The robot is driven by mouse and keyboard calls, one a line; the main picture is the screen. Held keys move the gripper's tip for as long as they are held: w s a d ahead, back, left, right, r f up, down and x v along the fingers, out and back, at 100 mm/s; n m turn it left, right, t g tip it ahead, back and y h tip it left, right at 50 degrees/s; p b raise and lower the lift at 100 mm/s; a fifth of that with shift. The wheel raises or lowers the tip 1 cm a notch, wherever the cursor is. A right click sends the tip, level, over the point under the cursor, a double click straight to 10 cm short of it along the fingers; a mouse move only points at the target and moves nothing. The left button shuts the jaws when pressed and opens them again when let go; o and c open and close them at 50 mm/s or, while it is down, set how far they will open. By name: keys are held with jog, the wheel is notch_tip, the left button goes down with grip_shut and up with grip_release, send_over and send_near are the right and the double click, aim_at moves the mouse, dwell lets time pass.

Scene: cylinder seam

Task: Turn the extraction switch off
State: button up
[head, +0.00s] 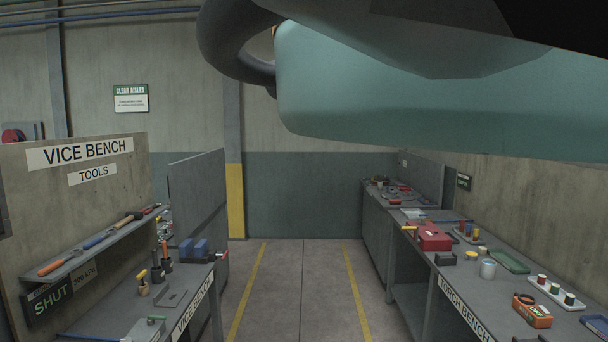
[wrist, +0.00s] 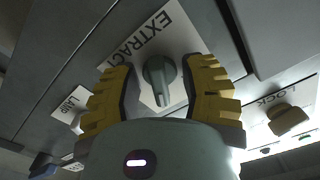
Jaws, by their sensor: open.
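The extraction switch (wrist: 160,80) is a grey-green rotary knob in the wrist view. It sits on a white plate (wrist: 172,35) lettered "EXTRACT", partly covered by my fingers. My gripper (wrist: 163,85) is open, with one yellow-and-black finger on each side of the knob. I cannot tell whether the fingers touch it. The knob's handle points down toward my palm in the picture. The head view does not show the switch or my fingers; my own arm fills its upper right.
In the wrist view, a "LOCK" label with a tan knob (wrist: 287,119) lies right, and a "LAMP" plate (wrist: 68,108) left.

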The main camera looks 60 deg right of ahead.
jog(key=shift+o, duration=0.5)
grip_shut()
jog(key=shift+f+n+b, duration=0.3)
jog(key=shift+f+b, duration=0.05)
jog(key=shift+b, duration=0.95)
jog(key=n+b, duration=0.2)
jog(key=b, duration=0.4)
jog(key=shift+f+b, duration=0.15)
jog(key=shift+b, duration=0.25)
jog(key=n+b, duration=0.3)
jog(key=b, duration=0.4)
jog(key=shift+n, duration=0.4)
jog(key=shift+r+n+b, duration=0.25)
jog(key=shift+n+b, duration=0.95)
jog(key=shift+b, duration=0.05)
jog(key=shift+r+n+b, duration=0.1)
jog(key=shift+n+b, duration=0.85)
jog(key=shift+n, duration=0.55)
